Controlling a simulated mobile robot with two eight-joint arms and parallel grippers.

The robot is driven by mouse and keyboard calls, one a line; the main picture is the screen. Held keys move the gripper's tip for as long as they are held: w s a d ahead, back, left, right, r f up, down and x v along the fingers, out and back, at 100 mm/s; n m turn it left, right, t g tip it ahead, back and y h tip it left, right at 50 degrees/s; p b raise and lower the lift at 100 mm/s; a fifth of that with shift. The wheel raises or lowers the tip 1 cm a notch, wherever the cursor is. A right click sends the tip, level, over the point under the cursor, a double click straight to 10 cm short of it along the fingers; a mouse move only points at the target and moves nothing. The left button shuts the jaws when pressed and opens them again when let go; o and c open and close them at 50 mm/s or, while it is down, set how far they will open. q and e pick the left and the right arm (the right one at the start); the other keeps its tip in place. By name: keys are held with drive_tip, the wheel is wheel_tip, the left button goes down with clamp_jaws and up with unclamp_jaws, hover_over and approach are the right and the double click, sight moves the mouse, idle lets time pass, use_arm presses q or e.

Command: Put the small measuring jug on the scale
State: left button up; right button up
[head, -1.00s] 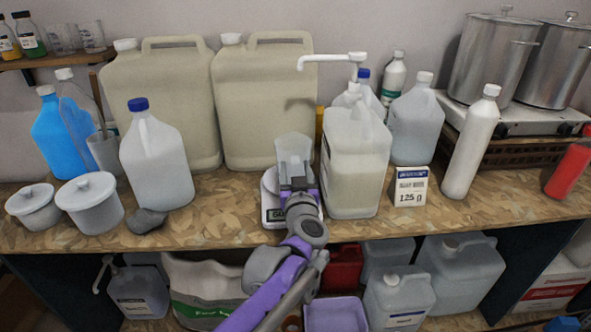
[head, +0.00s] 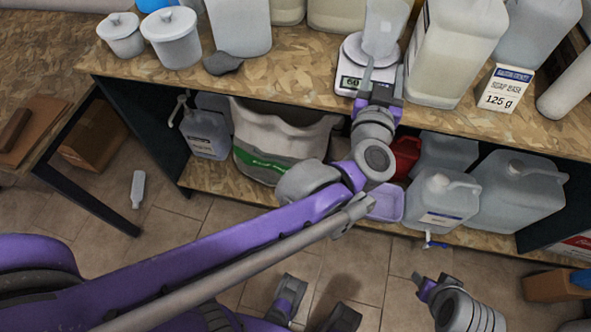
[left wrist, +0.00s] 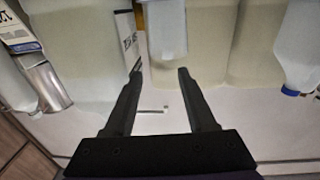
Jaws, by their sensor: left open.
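The small measuring jug (head: 383,28) is translucent and stands upright over the white scale (head: 346,88), seemingly on its pan. The scale's dark display shows digits, perhaps 60. My left gripper (head: 382,78) is open, directly in front of the jug, and hides part of the scale. The scale is not clear there. My right gripper (head: 430,284) hangs low over the floor, far from the bench; its jaws are too small to judge.
A grey scoop-like lump (head: 222,63) and lidded pots (head: 172,38) are to the left. The shelf below holds a sack (head: 280,140) and jugs.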

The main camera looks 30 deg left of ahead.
use_arm(q)
drive_tip(key=s+d+f+m+g+h, duration=0.2)
drive_tip(key=s+f+m+g+h, duration=0.25)
drive_tip(key=s+f+h, duration=0.45)
drive_tip(key=s+a+f+n+g+y, duration=0.1)
drive_tip(key=s+a+f+g, duration=0.3)
drive_tip(key=s+f, duration=0.4)
drive_tip(key=s+a+f+n+g+y, duration=0.1)
drive_tip(key=s+a+f+g+y, duration=0.3)
drive_tip(key=s+a+f, duration=0.2)
wheel_tip(320, 180, down, 2)
drive_tip(key=shift+s+a+f, duration=0.1)
drive_tip(key=shift+s+a, duration=0.25)
drive_tip(key=shift+s, duration=0.8)
